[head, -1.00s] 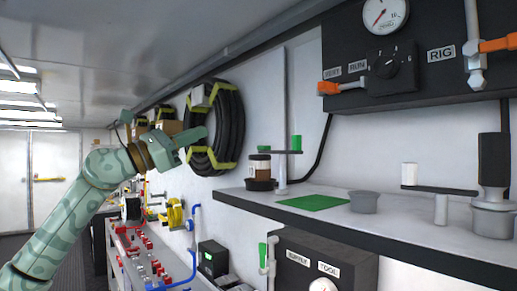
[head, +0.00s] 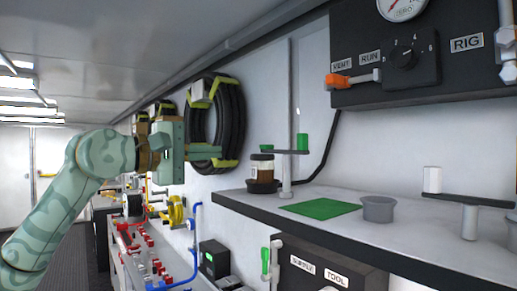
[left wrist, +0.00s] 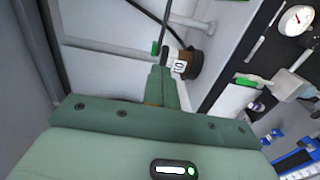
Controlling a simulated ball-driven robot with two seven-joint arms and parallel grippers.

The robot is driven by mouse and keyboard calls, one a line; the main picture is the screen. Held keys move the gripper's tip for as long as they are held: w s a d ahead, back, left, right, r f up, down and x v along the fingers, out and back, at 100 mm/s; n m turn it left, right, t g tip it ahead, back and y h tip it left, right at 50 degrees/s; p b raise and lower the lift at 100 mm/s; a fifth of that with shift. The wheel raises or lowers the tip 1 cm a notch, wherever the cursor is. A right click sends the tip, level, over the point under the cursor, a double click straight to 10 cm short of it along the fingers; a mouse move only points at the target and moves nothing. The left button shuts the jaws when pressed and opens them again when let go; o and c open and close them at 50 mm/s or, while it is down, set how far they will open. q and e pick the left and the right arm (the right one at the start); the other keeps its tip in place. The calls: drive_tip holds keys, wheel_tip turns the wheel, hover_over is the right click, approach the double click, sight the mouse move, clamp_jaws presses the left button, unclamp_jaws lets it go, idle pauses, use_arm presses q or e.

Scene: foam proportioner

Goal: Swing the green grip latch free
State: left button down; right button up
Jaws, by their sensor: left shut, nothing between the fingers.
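The green grip latch stands on the shelf: a pale post carries a flat bar with an upright green grip (head: 302,141) at its right end. The bar's left end reaches to the top of a brown jar (head: 262,170) in a dark cup; I cannot tell if it touches. My left gripper (head: 222,153) is shut and empty, left of the jar and apart from it, at about the bar's height. In the left wrist view the shut fingers (left wrist: 160,78) point towards the labelled jar (left wrist: 188,64). A small green piece shows beside it, perhaps the grip.
The shelf (head: 330,222) also holds a green mat (head: 320,209), a grey cup (head: 378,209) and a second post with a white grip (head: 432,179). A dark panel (head: 430,65) hangs above. A coiled hose (head: 228,115) hangs on the wall behind my gripper.

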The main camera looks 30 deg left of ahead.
sight(270, 151)
use_arm(q)
drive_tip(key=shift+p+x, duration=2.8)
drive_tip(key=shift+x, duration=3.6)
drive_tip(key=shift+s+d, duration=0.1)
